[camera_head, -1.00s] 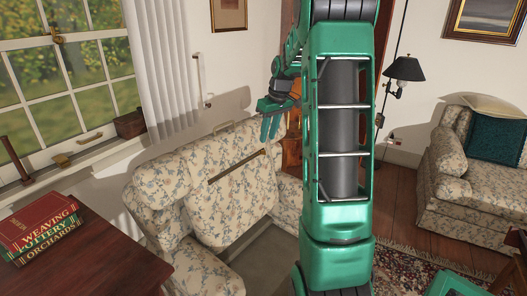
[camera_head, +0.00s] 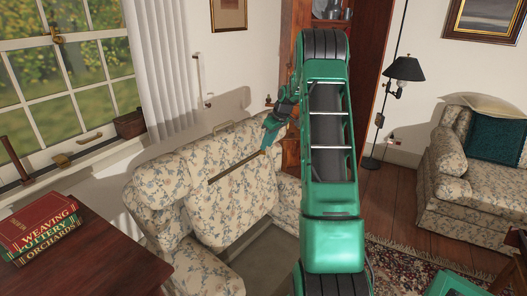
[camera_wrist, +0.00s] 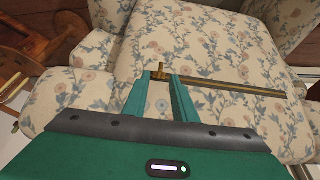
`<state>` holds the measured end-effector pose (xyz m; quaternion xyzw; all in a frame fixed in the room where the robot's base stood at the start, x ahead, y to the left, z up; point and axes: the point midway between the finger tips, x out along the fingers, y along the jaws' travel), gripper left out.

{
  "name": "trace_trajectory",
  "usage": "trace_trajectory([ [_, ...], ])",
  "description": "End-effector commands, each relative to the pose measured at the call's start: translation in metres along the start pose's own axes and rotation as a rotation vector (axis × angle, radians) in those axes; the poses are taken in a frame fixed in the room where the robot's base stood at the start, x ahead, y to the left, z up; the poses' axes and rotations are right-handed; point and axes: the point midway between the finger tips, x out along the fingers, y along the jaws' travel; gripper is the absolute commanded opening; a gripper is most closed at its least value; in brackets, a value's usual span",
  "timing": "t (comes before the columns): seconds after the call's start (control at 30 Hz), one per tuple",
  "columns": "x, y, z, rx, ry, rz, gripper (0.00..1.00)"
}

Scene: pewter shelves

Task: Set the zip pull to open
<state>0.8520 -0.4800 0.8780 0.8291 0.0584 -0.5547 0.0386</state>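The brass zip pull (camera_wrist: 160,72) sits at the left end of a brass zip track (camera_wrist: 232,87) on the floral armchair's cushion in the wrist view. In the head view the track (camera_head: 235,168) slants across the chair back, its upper right end at my fingertips. My green gripper (camera_wrist: 161,77) has its two fingers close together, one on each side of the pull, and the brass part fills the narrow gap between the tips. In the head view my gripper (camera_head: 266,150) reaches down to the chair back; the pull is too small to make out there.
A floral armchair (camera_head: 188,262) stands by the window wall. A dark table (camera_head: 95,262) with books (camera_head: 40,228) is at front left. A wooden cabinet (camera_head: 372,50) stands behind my arm. A floral sofa (camera_head: 465,205) and floor lamp (camera_head: 403,70) are on the right.

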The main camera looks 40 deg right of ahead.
Motion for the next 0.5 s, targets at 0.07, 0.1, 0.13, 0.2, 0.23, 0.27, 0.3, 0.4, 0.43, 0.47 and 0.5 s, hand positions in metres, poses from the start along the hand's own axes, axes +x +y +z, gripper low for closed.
trace_trajectory([
  [0.07,0.014,-0.001,0.0,0.0,-0.001,-0.002,0.25],
  [0.1,0.019,0.0,0.0,0.0,0.0,-0.001,0.25],
  [0.13,0.022,0.0,0.0,0.0,0.0,-0.001,0.25],
  [0.2,0.029,0.0,0.0,0.0,-0.001,0.0,0.25],
  [0.23,0.032,0.0,0.0,0.0,-0.001,0.0,0.25],
  [0.27,0.034,0.0,0.0,0.0,0.0,0.0,0.25],
  [0.3,0.036,0.0,0.0,0.0,0.0,0.0,0.25],
  [0.4,0.039,0.0,-0.001,0.0,0.001,0.001,0.25],
  [0.43,0.039,0.0,-0.001,0.0,0.001,0.001,0.25],
  [0.47,0.04,0.0,-0.001,0.0,0.001,0.001,0.25],
  [0.5,0.04,0.0,-0.001,0.0,0.001,0.001,0.25],
])
